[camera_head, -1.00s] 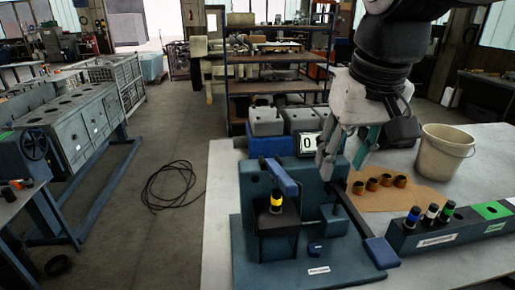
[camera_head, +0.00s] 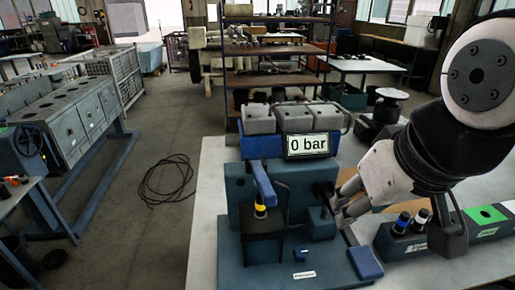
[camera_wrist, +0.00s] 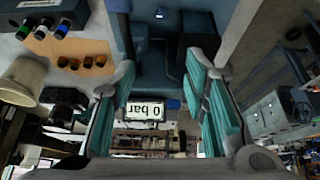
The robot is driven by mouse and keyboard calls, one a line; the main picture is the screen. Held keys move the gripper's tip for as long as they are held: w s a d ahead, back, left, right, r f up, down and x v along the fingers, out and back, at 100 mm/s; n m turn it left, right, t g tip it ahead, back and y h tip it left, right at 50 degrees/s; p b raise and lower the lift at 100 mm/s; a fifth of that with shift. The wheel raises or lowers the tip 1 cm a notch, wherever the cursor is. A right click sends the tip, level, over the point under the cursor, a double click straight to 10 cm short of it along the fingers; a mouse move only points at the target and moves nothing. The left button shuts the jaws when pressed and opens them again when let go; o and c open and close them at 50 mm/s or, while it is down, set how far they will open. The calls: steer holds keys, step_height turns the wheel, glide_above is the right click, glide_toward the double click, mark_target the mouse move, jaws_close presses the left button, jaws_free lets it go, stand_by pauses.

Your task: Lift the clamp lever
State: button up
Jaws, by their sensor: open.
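The blue test stand (camera_head: 235,205) stands on the near bench with a "0 bar" display (camera_head: 307,144) at its back; the display shows upside down in the wrist view (camera_wrist: 146,112). A blue lever (camera_head: 264,182), apparently the clamp lever, slants over a black injector with a yellow band (camera_head: 260,207). A second lever with a blue pad (camera_head: 365,262) lies low at the stand's right. My gripper (camera_head: 340,204) is open and empty, tilted leftward at the stand's right side, apart from the slanted lever. Its teal-padded fingers (camera_wrist: 163,85) spread wide in the wrist view.
A rack with blue- and white-banded injectors (camera_head: 403,221) and a green-marked block (camera_head: 487,215) lies right, partly behind my arm. Copper-coloured rings (camera_wrist: 83,64) and a pale bucket (camera_wrist: 22,82) show in the wrist view. Blue bins with grey containers (camera_head: 296,118) stand behind the display.

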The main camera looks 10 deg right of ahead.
steer(key=w+d+f+n+g, duration=0.1)
steer(key=w+f+n+g, duration=0.25)
steer(key=w+f, duration=0.75)
steer(key=w+f+n, duration=0.1)
steer(key=w+f, duration=0.1)
steer(key=f, duration=0.3)
steer(key=w+f+n+g, duration=0.1)
steer(key=w+f, duration=0.1)
steer(key=f, duration=0.3)
steer(key=w+a+f+n+g, duration=0.1)
steer(key=w+f, duration=0.1)
steer(key=f, duration=0.4)
steer(key=shift+w, duration=0.35)
steer(key=shift+f, duration=0.75)
